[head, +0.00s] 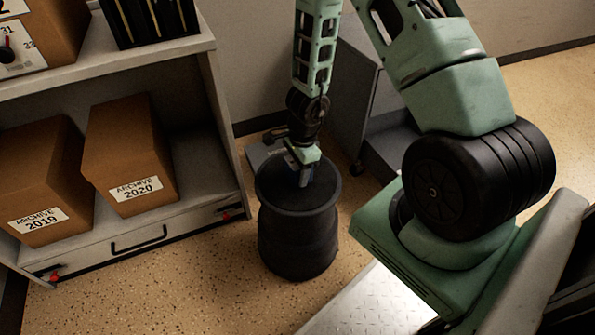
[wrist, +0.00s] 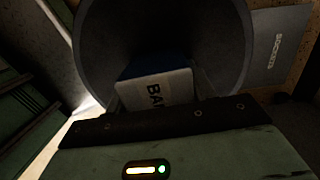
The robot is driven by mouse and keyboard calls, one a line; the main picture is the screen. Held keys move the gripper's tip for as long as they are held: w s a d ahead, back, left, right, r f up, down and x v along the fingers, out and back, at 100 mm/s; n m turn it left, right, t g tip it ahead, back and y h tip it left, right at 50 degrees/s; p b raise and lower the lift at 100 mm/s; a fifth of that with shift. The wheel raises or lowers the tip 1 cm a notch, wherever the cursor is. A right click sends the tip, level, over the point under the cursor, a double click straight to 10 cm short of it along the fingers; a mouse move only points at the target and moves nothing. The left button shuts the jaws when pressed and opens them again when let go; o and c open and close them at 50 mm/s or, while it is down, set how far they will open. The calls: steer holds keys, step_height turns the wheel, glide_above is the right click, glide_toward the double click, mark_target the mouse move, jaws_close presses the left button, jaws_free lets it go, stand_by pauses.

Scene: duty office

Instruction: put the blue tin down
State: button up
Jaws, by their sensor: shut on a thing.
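The blue tin (wrist: 157,66) shows in the wrist view, with a pale face lettered "BA" and the rest of the word hidden. My gripper (wrist: 160,100) is shut on it. In the head view my gripper (head: 304,160) points down over a black round drum-like stand (head: 297,238), inside the outline of its rim. Only a small bluish part of the tin (head: 304,178) shows there. The dark round top (wrist: 105,50) surrounds the tin in the wrist view. I cannot tell whether the tin touches it.
A grey shelf unit (head: 190,215) at left holds boxes marked "ARCHIVE 2019" (head: 40,180) and "ARCHIVE 2020" (head: 130,150). A grey thing lettered "SOCKETS" (wrist: 278,45) lies beside the drum. A grey cabinet (head: 345,100) stands behind. Speckled floor is clear in front of the drum.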

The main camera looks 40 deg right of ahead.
steer(key=shift+f, duration=0.2)
steer(key=o, duration=1.1)
steer(key=shift+c, duration=0.2)
steer(key=shift+r, duration=0.2)
